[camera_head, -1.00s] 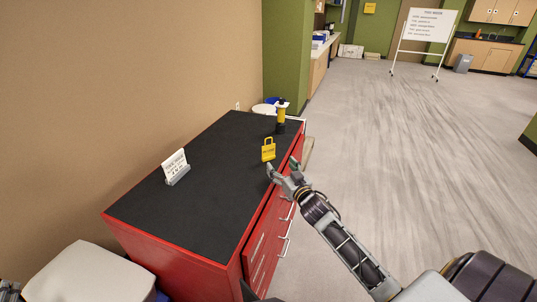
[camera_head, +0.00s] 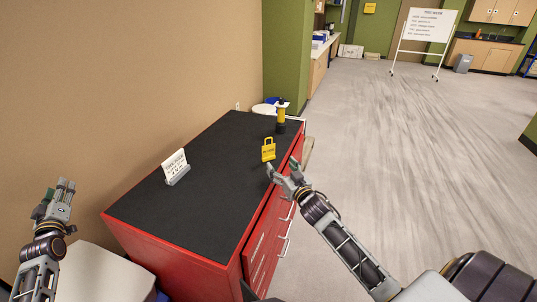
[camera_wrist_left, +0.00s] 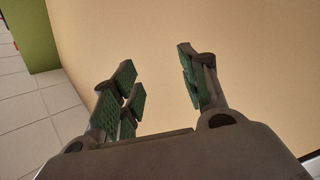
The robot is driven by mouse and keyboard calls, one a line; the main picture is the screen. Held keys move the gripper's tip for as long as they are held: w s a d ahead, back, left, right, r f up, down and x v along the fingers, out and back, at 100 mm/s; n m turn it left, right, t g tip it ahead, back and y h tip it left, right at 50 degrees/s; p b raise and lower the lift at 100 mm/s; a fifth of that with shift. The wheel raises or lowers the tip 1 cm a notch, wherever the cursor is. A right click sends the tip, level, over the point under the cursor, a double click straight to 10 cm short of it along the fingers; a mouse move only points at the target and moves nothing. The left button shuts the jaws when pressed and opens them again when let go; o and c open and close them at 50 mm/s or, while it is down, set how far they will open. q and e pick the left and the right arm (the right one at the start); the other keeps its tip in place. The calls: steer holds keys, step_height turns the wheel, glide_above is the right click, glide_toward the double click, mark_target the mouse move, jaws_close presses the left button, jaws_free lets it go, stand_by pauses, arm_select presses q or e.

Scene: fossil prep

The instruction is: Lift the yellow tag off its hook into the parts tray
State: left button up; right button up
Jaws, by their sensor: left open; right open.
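The yellow tag (camera_head: 268,152) stands upright on the black top of the red cabinet (camera_head: 215,190), near its right edge. It has a loop handle at its top; I cannot make out a hook. My right gripper (camera_head: 283,168) is open just in front of the tag, its fingers pointing at it, apparently with nothing between them. My left gripper (camera_head: 60,188) is open and empty at the far left, beside the cabinet and well away from the tag. In the left wrist view its fingers (camera_wrist_left: 160,85) are spread before a bare tan wall. I cannot pick out a parts tray.
A yellow and black bottle-like item (camera_head: 281,115) stands behind the tag. A white-topped object (camera_head: 105,275) is below my left arm. Most of the black top is clear.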

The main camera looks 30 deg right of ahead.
arm_select(q)
steer(key=s+d+r+m+g+h, duration=0.1)
steer(key=d+r+m+h, duration=0.4)
steer(key=d, duration=1)
steer(key=d+r+m+g+h, duration=0.1)
steer(key=d+r+m+h, duration=0.25)
steer(key=d+r, duration=0.75)
steer(key=s+d+r+m+g+h, duration=0.1)
steer(key=d+r+m+g+h, duration=0.25)
steer(key=d, duration=1.45)
steer(key=s+d+m+g+h, duration=0.2)
steer(key=s+d+m+h, duration=0.25)
steer(key=d, duration=0.65)
steer(key=s+d+f+m+g+y, duration=0.1)
steer(key=s+d+f+g, duration=0.1)
steer(key=s+d+f, duration=0.5)
steer(key=shift+s+d+f+g, duration=0.2)
steer(key=shift+d+f+g, duration=0.15)
steer(key=shift+d+f, duration=0.55)
steer(key=shift+d+r+y, duration=0.15)
steer(key=shift+d+y, duration=0.05)
steer(key=shift+y, duration=0.05)
step_height(320, 180, down, 8)
steer(key=shift+m+x, duration=0.25)
steer(key=shift+x, duration=0.75)
